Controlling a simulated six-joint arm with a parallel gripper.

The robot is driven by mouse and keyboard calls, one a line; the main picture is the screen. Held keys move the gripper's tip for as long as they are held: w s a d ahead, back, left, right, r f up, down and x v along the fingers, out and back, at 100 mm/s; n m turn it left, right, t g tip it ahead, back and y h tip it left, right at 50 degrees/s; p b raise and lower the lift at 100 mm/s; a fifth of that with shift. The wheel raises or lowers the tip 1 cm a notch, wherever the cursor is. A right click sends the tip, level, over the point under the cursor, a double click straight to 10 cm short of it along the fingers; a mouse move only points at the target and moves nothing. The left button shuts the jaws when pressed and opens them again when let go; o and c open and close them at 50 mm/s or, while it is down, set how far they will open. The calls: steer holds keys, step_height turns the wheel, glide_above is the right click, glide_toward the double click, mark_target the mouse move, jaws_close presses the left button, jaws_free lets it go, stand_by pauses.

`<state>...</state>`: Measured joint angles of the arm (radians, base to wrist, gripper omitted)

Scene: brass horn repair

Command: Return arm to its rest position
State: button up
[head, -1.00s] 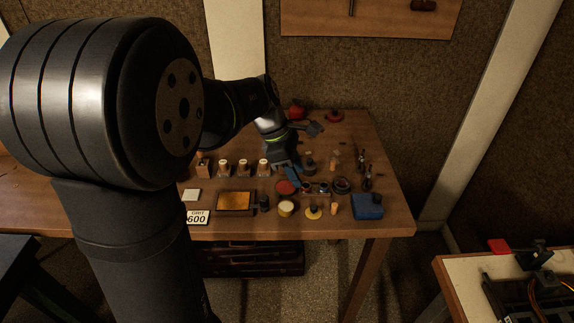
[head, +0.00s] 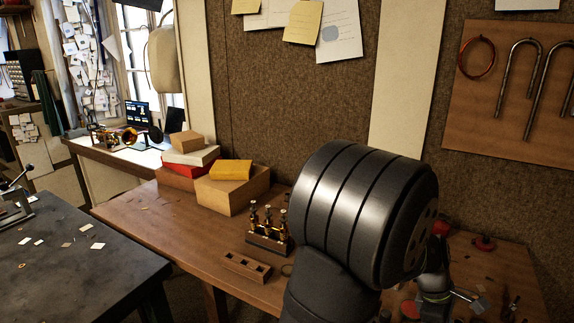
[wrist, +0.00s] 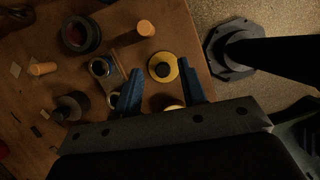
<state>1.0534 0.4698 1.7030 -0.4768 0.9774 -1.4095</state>
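My gripper (wrist: 160,92) shows in the wrist view as two blue fingers spread apart with nothing held between them. Below the fingers, on the wooden bench (wrist: 115,22), lies a yellow disc with a dark centre (wrist: 163,67). In the head view my arm stands at the right, and its thin links run down behind the big joint near the lower right. The gripper's fingers cannot be made out there.
In the wrist view a cork-coloured peg (wrist: 146,28), a dark ring (wrist: 80,35) and a dark round knob (wrist: 72,105) lie nearby. In the head view, boxes (head: 233,190), a valve block (head: 268,236) and a slotted wooden block (head: 246,267) stand on the bench left of my arm.

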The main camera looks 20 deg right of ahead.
steer(key=shift+r, duration=0.55)
